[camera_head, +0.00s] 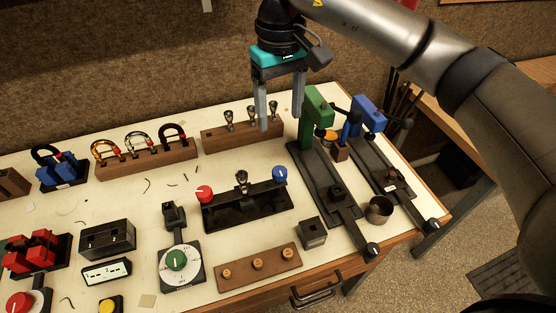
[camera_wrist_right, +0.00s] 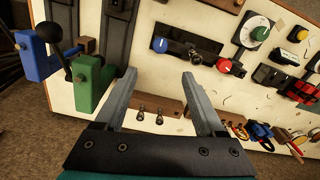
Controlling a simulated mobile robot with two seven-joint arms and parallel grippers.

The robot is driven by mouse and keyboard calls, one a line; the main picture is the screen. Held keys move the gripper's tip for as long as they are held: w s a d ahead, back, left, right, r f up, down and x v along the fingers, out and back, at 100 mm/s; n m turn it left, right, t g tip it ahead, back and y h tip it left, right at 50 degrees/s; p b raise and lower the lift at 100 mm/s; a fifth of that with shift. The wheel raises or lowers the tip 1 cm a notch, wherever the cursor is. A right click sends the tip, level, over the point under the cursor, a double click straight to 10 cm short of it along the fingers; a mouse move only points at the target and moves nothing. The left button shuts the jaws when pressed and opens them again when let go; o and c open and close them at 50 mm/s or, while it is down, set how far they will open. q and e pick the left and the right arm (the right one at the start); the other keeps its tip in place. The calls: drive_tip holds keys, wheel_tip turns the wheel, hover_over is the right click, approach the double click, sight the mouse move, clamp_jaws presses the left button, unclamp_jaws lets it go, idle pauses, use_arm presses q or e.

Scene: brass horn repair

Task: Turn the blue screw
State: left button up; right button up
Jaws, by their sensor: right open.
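The blue screw (camera_head: 280,174) is a round blue knob with a white mark. It sits at the right end of a black fixture (camera_head: 246,207) that has a red knob (camera_head: 205,193) at its left end and a metal piece between them. My right gripper (camera_head: 268,122) is open and empty, pointing down above the back of the table, behind the blue screw and apart from it. In the right wrist view the blue screw (camera_wrist_right: 160,45) shows beyond the open fingers (camera_wrist_right: 160,75). My left gripper is not in view.
A green press (camera_head: 317,110) and a blue press (camera_head: 368,112) stand to the right, close to my right gripper. A wooden block (camera_head: 215,137) with several metal pieces lies behind the fixture. A dial (camera_head: 180,262) and a brown peg board (camera_head: 235,275) lie in front.

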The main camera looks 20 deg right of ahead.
sight(280, 170)
wheel_tip(280, 170, down, 15)
drive_tip(key=shift+f+p, duration=0.1)
drive_tip(key=shift+p, duration=0.2)
idle(0.3)
clamp_jaws()
idle(0.4)
